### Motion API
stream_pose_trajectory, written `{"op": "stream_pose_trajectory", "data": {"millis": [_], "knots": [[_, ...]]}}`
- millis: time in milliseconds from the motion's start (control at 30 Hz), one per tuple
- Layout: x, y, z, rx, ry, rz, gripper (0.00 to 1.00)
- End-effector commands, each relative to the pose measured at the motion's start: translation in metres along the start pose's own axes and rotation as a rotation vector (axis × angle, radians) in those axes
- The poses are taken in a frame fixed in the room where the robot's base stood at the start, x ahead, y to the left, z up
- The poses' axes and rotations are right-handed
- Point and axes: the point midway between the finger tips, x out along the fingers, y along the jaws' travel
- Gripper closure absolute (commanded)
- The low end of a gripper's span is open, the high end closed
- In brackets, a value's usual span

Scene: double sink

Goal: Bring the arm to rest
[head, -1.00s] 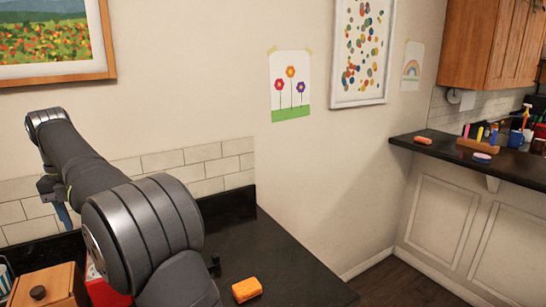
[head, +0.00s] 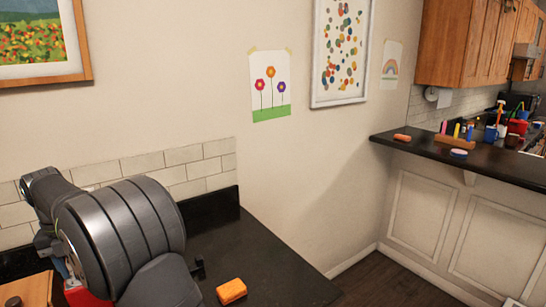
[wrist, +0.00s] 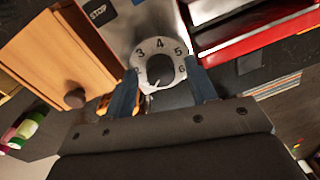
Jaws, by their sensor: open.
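My gripper (wrist: 163,78) is open in the wrist view, its two blue fingers apart with nothing held between them. I cannot tell whether the fingers touch the appliance. In the head view my grey arm fills the lower left, bent over the dark counter (head: 265,262), and mostly hides the gripper.
A wooden box (wrist: 62,58) with a round knob stands left of the appliance, and a red object (wrist: 255,30) on its right. An orange sponge-like block (head: 232,291) lies on the counter right of my arm. Another counter (head: 470,165) with small items is at far right.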

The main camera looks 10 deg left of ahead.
Motion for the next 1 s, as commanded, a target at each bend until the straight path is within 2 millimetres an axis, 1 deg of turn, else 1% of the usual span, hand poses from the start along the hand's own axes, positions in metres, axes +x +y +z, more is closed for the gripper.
{"op": "stream_pose_trajectory", "data": {"millis": [200,267,367,800,1000], "knots": [[-0.003,0.000,0.000,0.000,0.000,0.000,0.48],[-0.007,0.000,0.000,0.000,0.000,0.000,0.48],[-0.019,0.001,0.001,0.000,-0.002,0.001,0.48],[-0.105,0.001,0.001,-0.001,-0.003,0.001,0.48],[-0.138,0.001,0.001,-0.001,-0.003,0.001,0.48]]}}
